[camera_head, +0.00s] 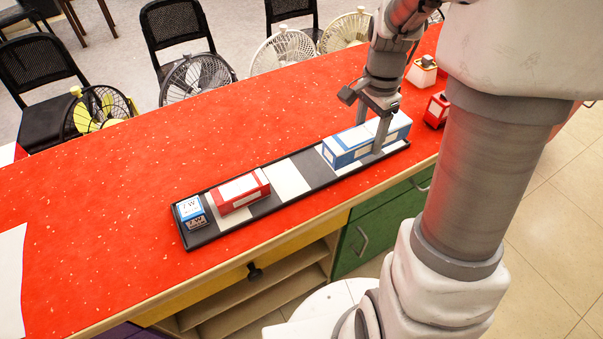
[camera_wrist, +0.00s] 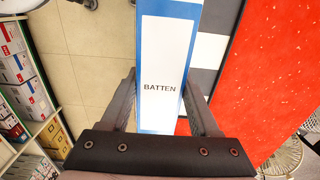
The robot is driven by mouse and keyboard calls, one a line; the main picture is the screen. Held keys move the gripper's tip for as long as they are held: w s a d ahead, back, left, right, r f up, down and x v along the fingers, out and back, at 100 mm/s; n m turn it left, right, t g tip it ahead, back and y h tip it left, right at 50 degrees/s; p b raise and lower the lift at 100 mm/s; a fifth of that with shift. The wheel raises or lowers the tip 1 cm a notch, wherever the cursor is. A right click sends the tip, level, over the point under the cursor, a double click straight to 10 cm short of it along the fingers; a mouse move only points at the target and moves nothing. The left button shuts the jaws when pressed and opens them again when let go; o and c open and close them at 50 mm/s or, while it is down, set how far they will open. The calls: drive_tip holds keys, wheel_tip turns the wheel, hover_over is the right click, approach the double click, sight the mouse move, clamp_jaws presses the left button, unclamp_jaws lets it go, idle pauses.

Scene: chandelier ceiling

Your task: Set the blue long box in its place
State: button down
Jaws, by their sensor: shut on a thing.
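The blue long box (camera_head: 350,147) has blue sides and a white top panel. It lies lengthwise at the right end of a long black tray (camera_head: 318,172) with dark and white bands. Whether it rests fully on the tray or hangs slightly above it, I cannot tell. My gripper (camera_head: 371,131) comes down from above, shut across the box's middle. In the wrist view the box (camera_wrist: 163,60) reads "BATTEN" and sits between the fingers of my gripper (camera_wrist: 160,88).
A red box (camera_head: 240,191) and a small blue-and-white box (camera_head: 191,212) stand on the tray's left part. A red box (camera_head: 437,109) and a white-and-red container (camera_head: 422,72) stand right of the tray. The red counter (camera_head: 130,200) is mostly clear at left. Chairs and fans stand behind.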

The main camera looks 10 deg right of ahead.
drive_tip(key=b, duration=0.1)
hover_over(313, 167)
wheel_tip(313, 167, down, 7)
drive_tip(key=shift+r, duration=0.1)
drive_tip(key=shift+f+b, duration=0.5)
drive_tip(key=shift+f, duration=1.55)
drive_tip(key=shift+f, duration=0.1)
drive_tip(key=shift+c, duration=0.6)
unclamp_jaws()
wheel_tip(313, 167, up, 12)
drive_tip(key=p, duration=0.2)
drive_tip(key=s+r+n+t, duration=0.2)
drive_tip(key=s+r+n, duration=0.4)
drive_tip(key=s, duration=0.4)
drive_tip(key=s+r+n+t, duration=0.3)
drive_tip(key=s+r+n, duration=0.4)
drive_tip(key=s, duration=0.3)
drive_tip(key=shift+s+n+t, duration=0.3)
drive_tip(key=shift+n, duration=0.4)
